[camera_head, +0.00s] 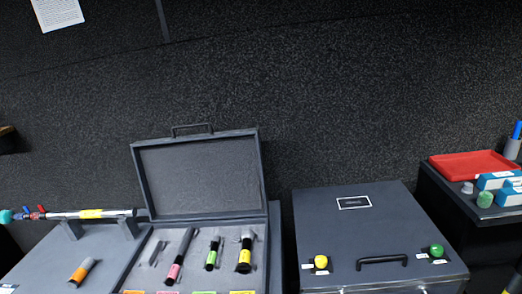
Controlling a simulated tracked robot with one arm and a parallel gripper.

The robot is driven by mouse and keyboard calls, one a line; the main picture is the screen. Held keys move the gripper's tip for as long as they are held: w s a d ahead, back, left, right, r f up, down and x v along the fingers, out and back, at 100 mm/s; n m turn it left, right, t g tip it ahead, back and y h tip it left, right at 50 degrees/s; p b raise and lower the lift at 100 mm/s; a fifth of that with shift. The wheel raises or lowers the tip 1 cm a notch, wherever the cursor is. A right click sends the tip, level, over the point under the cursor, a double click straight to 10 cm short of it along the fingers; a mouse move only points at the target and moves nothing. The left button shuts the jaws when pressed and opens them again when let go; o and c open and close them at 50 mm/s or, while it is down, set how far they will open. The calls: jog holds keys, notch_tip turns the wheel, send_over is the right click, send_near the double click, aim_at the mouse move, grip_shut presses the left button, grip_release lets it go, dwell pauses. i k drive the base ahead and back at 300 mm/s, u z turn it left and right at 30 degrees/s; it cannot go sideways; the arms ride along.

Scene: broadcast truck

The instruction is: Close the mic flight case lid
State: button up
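The mic flight case stands open at the lower middle of the view. Its dark grey lid (195,178) is raised nearly upright at the back, with a handle (192,128) on its top edge. The case's lower half (150,250) holds a pink-banded mic (178,258), a green-banded mic (213,254) and a yellow-banded mic (245,252) in grey foam. One slot (157,252) at the left looks empty. Coloured labels run along the front, and the front edge is cut off by the frame. My gripper is not in view.
An orange-banded mic (83,270) lies on the grey top at left, below a boom pole (85,214) on supports. A closed grey box (370,235) with yellow and green knobs stands right. A red tray (473,165) and blue boxes (497,181) sit far right.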

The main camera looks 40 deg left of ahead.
aim_at(211, 175)
jog(key=u, duration=1.3)
jog(key=i, duration=1.45)
jog(key=u, duration=0.15)
